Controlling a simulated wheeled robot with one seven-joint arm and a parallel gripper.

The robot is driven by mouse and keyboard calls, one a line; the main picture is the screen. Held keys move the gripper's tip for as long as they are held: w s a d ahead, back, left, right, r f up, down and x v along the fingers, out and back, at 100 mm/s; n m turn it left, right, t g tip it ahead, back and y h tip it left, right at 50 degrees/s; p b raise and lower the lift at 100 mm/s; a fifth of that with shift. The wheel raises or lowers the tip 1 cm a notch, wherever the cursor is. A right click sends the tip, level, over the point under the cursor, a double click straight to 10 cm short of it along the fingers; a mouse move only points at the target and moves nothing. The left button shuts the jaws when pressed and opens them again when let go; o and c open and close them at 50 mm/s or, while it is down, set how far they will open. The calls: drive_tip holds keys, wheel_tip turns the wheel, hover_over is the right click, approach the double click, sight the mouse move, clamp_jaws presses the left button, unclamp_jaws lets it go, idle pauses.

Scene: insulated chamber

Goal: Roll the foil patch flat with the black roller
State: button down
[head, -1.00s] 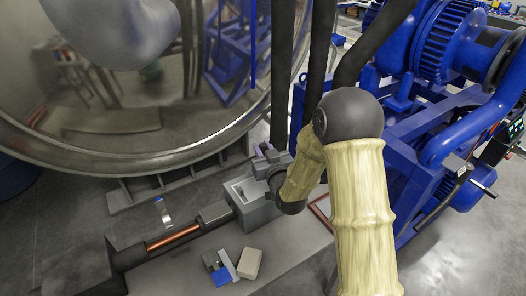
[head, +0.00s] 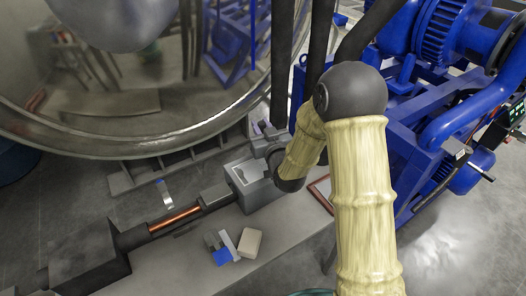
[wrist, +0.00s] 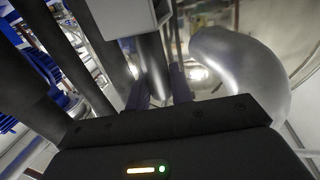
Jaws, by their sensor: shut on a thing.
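My gripper (head: 262,131) is at the end of my arm, just behind the grey open-topped box, below the dark vertical pipes and right of the big metal vessel. In the wrist view its two dark fingers (wrist: 160,92) are closed around a dark thing, which seems to be the black roller; its shape is mostly hidden and dim. Dark pipes and a silver elbow pipe (wrist: 240,70) stand beyond the fingers. I cannot make out the foil patch for certain in either view.
A grey box (head: 262,194) joins a copper pipe (head: 173,221) along the bench. A blue-and-grey item (head: 219,247) and a beige block (head: 250,242) lie in front. The large shiny vessel (head: 100,125) fills the left; blue machinery (head: 420,110) crowds the right.

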drive_tip(key=s+a+r, duration=0.1)
drive_tip(key=s+a+r+p, duration=0.1)
drive_tip(key=shift+a+r, duration=0.15)
drive_tip(key=shift+r, duration=0.25)
drive_tip(key=shift+f, duration=0.1)
wheel_tip(320, 180, down, 5)
drive_tip(key=shift+r+b, duration=0.1)
drive_tip(key=shift+b, duration=0.8)
